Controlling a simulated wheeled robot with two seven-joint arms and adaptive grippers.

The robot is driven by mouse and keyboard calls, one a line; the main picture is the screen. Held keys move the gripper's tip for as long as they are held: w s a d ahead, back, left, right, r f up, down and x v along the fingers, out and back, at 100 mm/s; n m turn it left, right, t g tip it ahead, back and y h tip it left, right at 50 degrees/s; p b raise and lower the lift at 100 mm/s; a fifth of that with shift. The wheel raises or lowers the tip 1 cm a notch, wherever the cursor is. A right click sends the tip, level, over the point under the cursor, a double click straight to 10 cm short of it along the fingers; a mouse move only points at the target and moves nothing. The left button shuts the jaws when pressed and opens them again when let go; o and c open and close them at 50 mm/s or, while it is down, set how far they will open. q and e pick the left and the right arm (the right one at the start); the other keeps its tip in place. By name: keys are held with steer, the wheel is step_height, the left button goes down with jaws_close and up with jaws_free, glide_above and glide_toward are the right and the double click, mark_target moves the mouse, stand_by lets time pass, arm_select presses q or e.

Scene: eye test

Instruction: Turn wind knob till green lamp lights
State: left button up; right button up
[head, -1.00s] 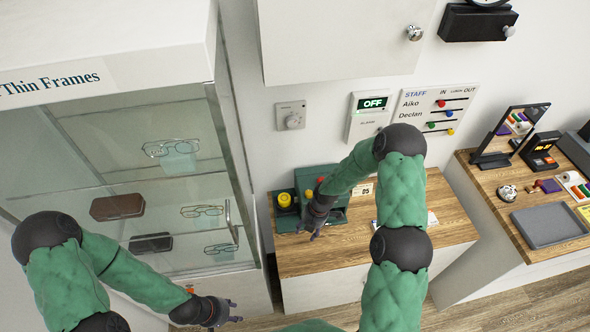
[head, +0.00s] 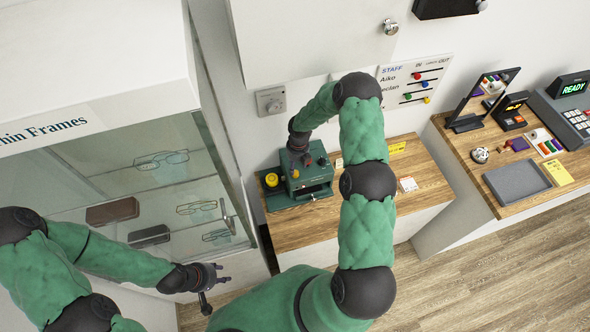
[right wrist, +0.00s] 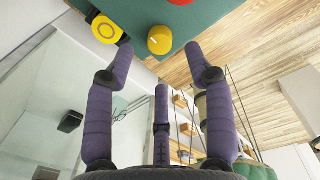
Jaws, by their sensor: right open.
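A dark green device (head: 312,188) stands on the left wooden counter in the head view. A small yellow knob with a pale line (right wrist: 160,40) stands on its green top in the right wrist view; it also shows in the head view (head: 296,173). I cannot tell for sure that it is the wind knob. My right gripper (head: 299,157) is open above the device; in the right wrist view its spread fingers (right wrist: 160,62) point toward the yellow knob, apparently without holding it. My left gripper (head: 212,282) is open and empty by the glass cabinet. I cannot make out a lit green lamp.
A larger yellow round part (head: 271,180) sits at the device's left, and a red part (right wrist: 181,1) lies beyond the knob. The glass cabinet (head: 150,215) with eyeglasses is at left. A grey tray (head: 517,188) lies on the right counter.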

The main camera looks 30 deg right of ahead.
mark_target(296, 172)
steer(key=shift+a+f+p, duration=0.15)
steer(key=shift+f+p, duration=0.25)
steer(key=shift+f, duration=2.35)
steer(key=shift+c, duration=0.3)
jaws_close()
